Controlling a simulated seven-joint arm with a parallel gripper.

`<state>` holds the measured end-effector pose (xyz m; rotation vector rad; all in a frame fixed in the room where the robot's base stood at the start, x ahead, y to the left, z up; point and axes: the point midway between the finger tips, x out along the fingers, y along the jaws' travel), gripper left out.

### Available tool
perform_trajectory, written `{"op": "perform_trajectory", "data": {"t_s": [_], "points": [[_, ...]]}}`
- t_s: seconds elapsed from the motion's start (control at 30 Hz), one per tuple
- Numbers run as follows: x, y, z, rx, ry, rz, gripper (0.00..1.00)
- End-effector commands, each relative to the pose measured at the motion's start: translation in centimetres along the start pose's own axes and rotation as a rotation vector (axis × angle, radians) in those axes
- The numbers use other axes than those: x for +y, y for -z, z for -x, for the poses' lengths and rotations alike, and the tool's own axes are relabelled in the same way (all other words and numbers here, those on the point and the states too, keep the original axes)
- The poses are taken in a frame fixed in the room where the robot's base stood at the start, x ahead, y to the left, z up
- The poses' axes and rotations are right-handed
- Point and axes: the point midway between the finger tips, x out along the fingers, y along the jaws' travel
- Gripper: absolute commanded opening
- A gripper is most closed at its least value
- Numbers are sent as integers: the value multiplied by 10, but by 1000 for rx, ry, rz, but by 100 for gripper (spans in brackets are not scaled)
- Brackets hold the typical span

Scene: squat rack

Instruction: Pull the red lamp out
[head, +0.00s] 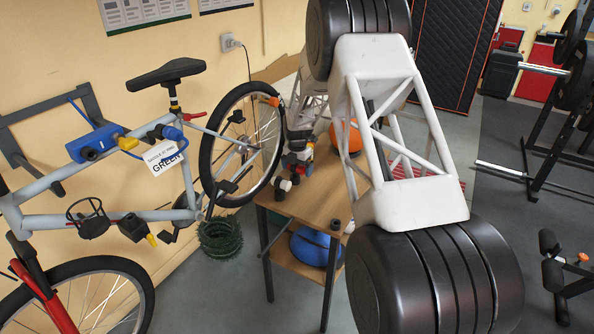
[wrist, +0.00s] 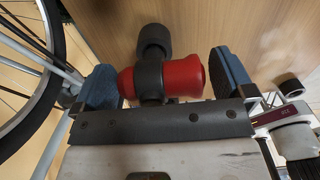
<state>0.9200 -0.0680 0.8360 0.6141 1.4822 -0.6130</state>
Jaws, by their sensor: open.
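The red lamp (wrist: 186,78) lies across the wrist view, with a black band or mount (wrist: 149,78) around its left part. A dark round piece (wrist: 154,40) shows just beyond that band. My gripper (wrist: 163,80) is open, with one blue-grey finger pad on each side of the lamp. The left pad is close to the lamp's left end; whether it touches is not clear. A gap shows between the lamp's right end and the right pad. In the head view the lamp is too small and partly covered to make out surely.
The wooden table (head: 313,207) stands beside a grey bicycle (head: 60,222), whose wheel is close on the left. An orange ball (head: 346,137) sits behind my arm. A blue ball (head: 312,247) is on the lower shelf. The table's front part is mostly clear.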

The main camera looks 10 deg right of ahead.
Motion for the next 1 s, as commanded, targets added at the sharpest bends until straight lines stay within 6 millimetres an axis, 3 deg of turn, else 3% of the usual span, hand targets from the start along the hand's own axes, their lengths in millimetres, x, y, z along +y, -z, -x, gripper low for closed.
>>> {"op": "perform_trajectory", "data": {"t_s": [0.1, 0.5, 1.0], "points": [[0, 0, 0, 0, 0, 0, 97], [0, 0, 0, 0, 0, 0, 38], [0, 0, 4, 0, 0, 0, 38]]}}
